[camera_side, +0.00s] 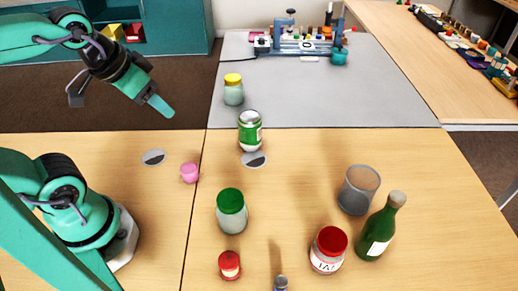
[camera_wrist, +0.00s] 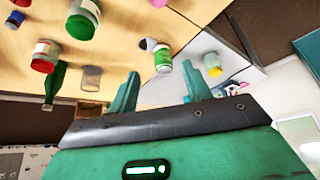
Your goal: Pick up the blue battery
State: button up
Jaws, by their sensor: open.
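A small cylinder with a grey top and blue body (camera_side: 280,284), seemingly the blue battery, stands upright at the bottom edge of the side view, partly cut off. A blue piece (camera_wrist: 15,18) at the far left of the wrist view looks like the same thing. My gripper (camera_side: 164,108) is raised at the upper left in the side view, far from the battery. In the wrist view its two green fingers (camera_wrist: 160,90) are spread apart with nothing held between them.
A red-lidded small jar (camera_side: 230,265), a larger red-lidded jar (camera_side: 328,250), a green-lidded jar (camera_side: 231,211), a glass (camera_side: 359,189) and a green bottle (camera_side: 380,228) stand around the battery. A green can (camera_side: 250,131), pink piece (camera_side: 189,173) and yellow-lidded jar (camera_side: 233,90) are farther back.

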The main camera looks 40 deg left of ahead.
jog(key=shift+w+d, duration=0.1)
jog(key=w+d+f+g+h, duration=0.1)
jog(key=w+d, duration=0.1)
jog(key=d, duration=0.2)
jog(key=w+d+f+g, duration=0.1)
jog(key=w+d, duration=0.2)
jog(key=d, duration=0.2)
jog(key=m+g+y, duration=0.1)
jog(key=g, duration=0.3)
send_over(282, 281)
jog(key=f, duration=1.2)
jog(key=shift+w+a+f, duration=0.25)
jog(key=shift+a+f, duration=0.05)
jog(key=shift+f, duration=0.1)
jog(key=shift+s+d+f, duration=0.3)
jog(key=shift+d, duration=0.05)
jog(key=shift+f, duration=1.3)
jog(key=shift+f, duration=0.1)
